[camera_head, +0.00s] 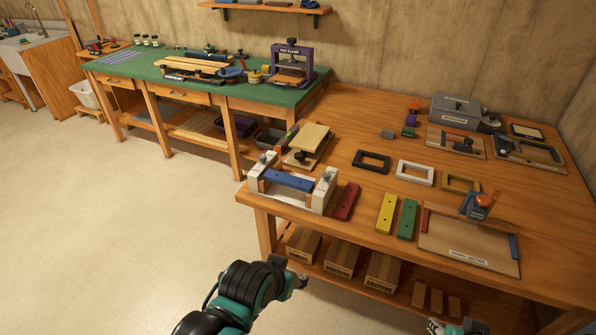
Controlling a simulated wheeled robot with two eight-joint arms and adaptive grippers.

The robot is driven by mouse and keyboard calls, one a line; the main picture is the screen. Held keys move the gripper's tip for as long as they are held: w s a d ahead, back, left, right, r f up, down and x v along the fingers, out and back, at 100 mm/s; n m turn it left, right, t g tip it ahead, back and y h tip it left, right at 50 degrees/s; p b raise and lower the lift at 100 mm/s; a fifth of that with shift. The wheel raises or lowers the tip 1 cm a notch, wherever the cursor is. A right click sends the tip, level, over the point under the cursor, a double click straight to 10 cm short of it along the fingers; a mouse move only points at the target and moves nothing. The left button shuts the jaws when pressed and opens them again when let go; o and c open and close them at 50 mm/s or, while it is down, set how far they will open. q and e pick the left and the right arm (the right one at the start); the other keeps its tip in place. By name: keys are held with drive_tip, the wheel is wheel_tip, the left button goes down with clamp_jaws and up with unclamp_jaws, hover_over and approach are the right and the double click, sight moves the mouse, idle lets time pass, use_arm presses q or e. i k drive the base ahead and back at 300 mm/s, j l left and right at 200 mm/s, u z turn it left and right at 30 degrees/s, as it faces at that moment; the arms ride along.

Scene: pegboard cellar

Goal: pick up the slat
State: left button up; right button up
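Several coloured slats are on the wooden workbench. A red slat (346,202), a yellow slat (386,213) and a green slat (407,219) lie apart along the front. A blue slat (288,181) lies across a white-ended fixture (324,192) at the front left corner. The frame does not show which slat the task names. My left gripper (299,283) is low in front of the bench, below the fixture and away from the slats. Its fingers are too unclear to tell their opening. My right gripper (459,327) is at the bottom edge, mostly cut off.
Black, white and yellow frames (414,173) lie behind the slats. A grey box (455,111) stands at the back. Cardboard boxes (341,262) sit on the lower shelf. The floor at left is clear.

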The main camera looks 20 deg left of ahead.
sight(292, 181)
drive_tip(key=i+j+u, duration=0.15)
drive_tip(key=i+u, duration=0.15)
drive_tip(key=i, duration=0.4)
drive_tip(key=i+u, duration=0.3)
drive_tip(key=i, duration=0.35)
